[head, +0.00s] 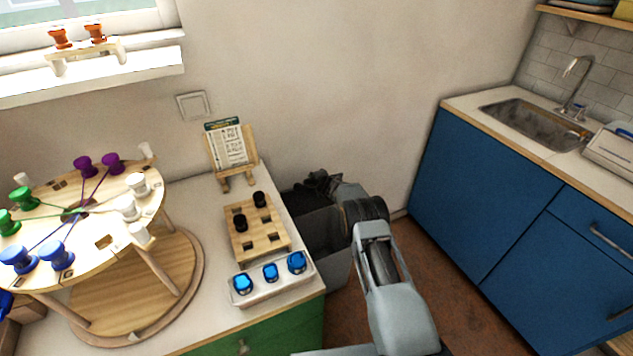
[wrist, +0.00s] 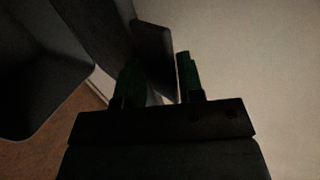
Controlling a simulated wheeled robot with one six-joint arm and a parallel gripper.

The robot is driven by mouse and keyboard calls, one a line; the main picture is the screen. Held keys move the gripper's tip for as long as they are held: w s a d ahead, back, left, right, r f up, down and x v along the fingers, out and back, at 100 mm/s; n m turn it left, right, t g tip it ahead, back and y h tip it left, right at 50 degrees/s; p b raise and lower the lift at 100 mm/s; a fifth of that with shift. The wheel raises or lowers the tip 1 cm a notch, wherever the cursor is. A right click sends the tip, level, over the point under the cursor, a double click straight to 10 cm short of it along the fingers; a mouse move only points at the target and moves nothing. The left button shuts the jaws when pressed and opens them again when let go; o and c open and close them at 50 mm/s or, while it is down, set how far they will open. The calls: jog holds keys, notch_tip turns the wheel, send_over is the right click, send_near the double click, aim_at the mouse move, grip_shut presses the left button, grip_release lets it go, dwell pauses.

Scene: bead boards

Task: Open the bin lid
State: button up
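The grey bin (head: 325,235) stands on the floor between the green counter and the blue cabinets. Its top shows a dark opening in the head view. A dark flat panel (wrist: 155,58), which looks like the lid, stands steeply tilted in the wrist view. My gripper (wrist: 160,82) has its two dark green fingers apart, with the panel's edge reaching between or just beyond them. A light gap shows beside the left finger, and I see no firm grip. In the head view, my gripper (head: 318,184) is dark and small above the bin's back, partly hidden by my wrist.
The counter (head: 195,195) left of the bin holds a peg board (head: 258,236), a tray of blue knobs (head: 272,284) and a round bead table (head: 90,225). A blue cabinet (head: 480,190) stands right. The wall is close behind. Brown floor (head: 425,255) is clear.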

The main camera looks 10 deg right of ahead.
jog(key=shift+s+f, duration=0.2)
jog(key=shift+f, duration=0.15)
jog(key=v, duration=1.3)
jog(key=shift+r+p, duration=0.3)
jog(key=shift+r, duration=0.3)
jog(key=shift+d, duration=0.15)
